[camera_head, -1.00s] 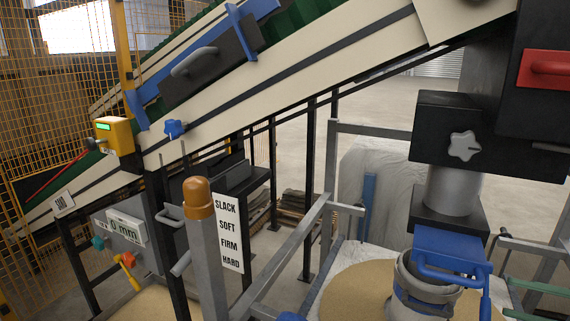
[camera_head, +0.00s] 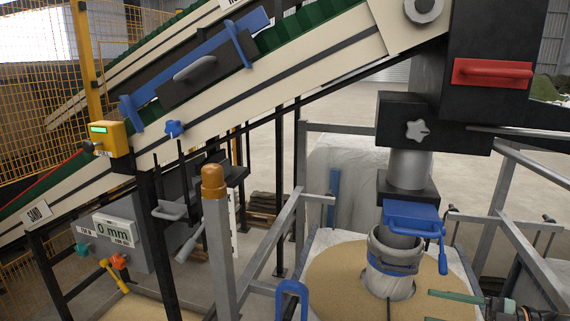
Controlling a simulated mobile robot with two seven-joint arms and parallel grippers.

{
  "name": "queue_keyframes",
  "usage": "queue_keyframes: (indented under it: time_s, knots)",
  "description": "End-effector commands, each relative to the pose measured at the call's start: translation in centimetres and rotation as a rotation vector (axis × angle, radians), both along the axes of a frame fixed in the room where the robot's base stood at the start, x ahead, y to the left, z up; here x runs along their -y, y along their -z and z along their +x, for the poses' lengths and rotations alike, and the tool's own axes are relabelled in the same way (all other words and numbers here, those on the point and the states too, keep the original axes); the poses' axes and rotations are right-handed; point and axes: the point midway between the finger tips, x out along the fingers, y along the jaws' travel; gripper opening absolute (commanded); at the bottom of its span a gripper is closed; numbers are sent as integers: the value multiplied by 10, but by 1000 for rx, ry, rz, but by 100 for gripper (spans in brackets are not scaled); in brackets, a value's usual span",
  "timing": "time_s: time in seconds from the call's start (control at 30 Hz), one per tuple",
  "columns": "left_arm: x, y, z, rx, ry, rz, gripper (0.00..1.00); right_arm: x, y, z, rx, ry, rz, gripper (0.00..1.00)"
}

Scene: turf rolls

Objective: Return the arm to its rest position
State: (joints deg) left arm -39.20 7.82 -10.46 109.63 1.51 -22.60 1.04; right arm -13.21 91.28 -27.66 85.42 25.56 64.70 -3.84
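My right gripper (camera_head: 430,306) comes in at the lower right edge, with two greenish fingers pointing left. The fingers are spread apart and nothing shows between them. It is right of the grey spout collar (camera_head: 388,281) and appears apart from it. The lower finger is partly cut by the bottom edge. My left gripper is not in view.
A bulk bag of sand (camera_head: 335,275) sits under the spout, with a blue clamp (camera_head: 412,218) above it. Grey frame rails (camera_head: 281,235) and an orange-capped post (camera_head: 216,240) stand at the front. An inclined conveyor (camera_head: 270,90) crosses behind.

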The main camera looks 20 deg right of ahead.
Motion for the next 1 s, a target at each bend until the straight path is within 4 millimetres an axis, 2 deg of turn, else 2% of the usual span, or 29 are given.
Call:
queue_keyframes:
  time_s: [0.03,0.1,0.3,0.5,0.73,1.0]
  knots:
    - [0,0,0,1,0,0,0,-13,20,2,-37,34,19,50]
    - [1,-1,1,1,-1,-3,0,-30,48,5,-95,89,32,50]
    - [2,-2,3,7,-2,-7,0,-85,119,6,-277,257,52,50]
    - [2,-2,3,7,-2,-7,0,-135,166,-3,-462,427,54,50]
    - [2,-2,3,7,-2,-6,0,-175,193,-27,-686,635,50,50]
    - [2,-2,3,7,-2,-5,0,-194,200,-75,-977,894,45,50]
